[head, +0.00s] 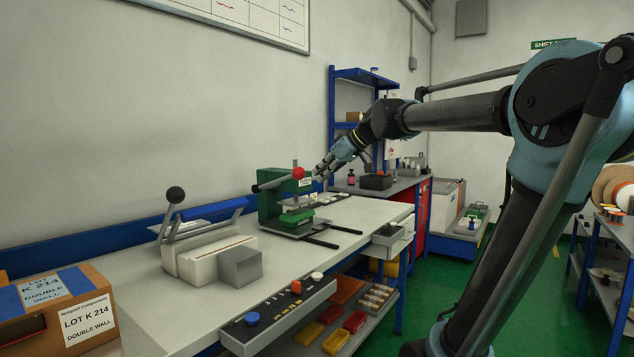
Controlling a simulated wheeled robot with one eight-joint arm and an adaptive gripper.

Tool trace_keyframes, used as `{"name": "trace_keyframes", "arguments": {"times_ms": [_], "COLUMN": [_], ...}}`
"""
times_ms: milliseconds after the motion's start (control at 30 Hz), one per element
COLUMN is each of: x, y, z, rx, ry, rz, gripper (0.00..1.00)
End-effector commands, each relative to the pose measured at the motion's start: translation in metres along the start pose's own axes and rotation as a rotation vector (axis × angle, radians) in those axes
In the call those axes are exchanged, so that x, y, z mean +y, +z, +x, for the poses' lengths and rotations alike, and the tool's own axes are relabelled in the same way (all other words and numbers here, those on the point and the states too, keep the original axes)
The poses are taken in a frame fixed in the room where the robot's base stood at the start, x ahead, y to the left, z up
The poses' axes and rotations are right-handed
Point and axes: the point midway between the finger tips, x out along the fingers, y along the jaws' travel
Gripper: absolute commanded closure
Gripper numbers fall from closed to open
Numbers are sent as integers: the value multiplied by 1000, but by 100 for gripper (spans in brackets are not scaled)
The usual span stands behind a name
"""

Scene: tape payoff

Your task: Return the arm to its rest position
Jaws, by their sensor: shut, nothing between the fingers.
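My arm reaches in from the right of the head view, bent at a high elbow, with its forearm pointing left over the far end of the workbench (150,292). My gripper (320,173) is at the arm's end, shut and empty, in the air beside the green press (272,205). It appears just right of the press's red ball handle (298,173). I cannot tell whether it touches the press.
A cardboard box (60,310) is at left. Green floor (440,280) is open beyond the bench.

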Motion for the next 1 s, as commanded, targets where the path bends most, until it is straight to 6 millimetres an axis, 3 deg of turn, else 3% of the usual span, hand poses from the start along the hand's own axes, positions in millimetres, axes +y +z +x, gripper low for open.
{"name": "trace_keyframes", "arguments": {"times_ms": [333,467,567,1000], "x": [0,-2,-6,-41], "y": [1,21,62,328], "z": [-1,-3,-7,-27], "rx": [-1,-27,-80,-407], "ry": [0,10,34,280], "rz": [1,29,87,514], "gripper": [100,100,100,100]}}
